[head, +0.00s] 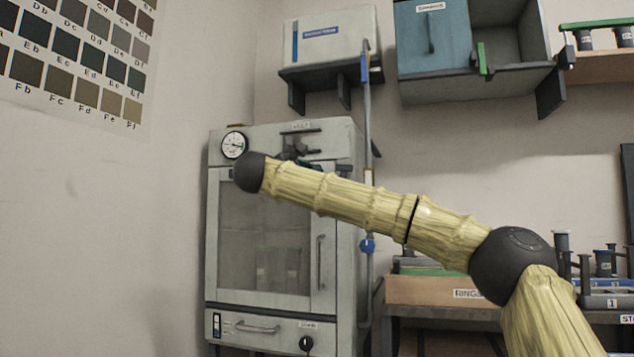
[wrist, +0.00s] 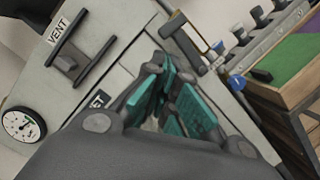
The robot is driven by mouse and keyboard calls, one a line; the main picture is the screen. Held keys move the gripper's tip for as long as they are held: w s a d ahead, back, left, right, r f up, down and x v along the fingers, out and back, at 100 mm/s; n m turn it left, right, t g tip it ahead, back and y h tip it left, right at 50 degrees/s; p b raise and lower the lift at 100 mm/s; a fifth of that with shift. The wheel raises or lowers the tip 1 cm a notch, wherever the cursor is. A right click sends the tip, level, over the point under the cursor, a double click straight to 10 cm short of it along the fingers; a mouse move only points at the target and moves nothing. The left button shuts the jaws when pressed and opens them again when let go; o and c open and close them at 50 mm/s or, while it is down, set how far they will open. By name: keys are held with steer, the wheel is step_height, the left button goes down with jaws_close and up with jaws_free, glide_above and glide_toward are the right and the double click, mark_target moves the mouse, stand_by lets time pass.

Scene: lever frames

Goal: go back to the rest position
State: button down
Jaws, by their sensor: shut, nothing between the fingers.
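My gripper (wrist: 165,95) shows in the wrist view, with teal pads on dark fingers. It is shut and empty, over the front of a grey cabinet near its top. In the head view my arm reaches across to the left toward that cabinet (head: 343,250), and the gripper itself is mostly hidden behind my arm's dark end. The cabinet has a glass door (head: 264,235) that looks closed, and a round gauge (head: 234,145) at its upper left. In the wrist view the gauge (wrist: 21,124) is at the left, near a dark lever (wrist: 80,60) beside a VENT label (wrist: 58,30).
A vertical pipe with a blue valve (head: 367,246) runs along the cabinet's right side. A wall box (head: 325,42) and an open-fronted blue cupboard (head: 434,45) hang above. A bench with a RINGS box (head: 430,290) stands at the right, partly behind my arm.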

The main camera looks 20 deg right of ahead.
steer(key=shift+s+a, duration=0.1)
steer(key=shift+a, duration=0.25)
stand_by(0.3)
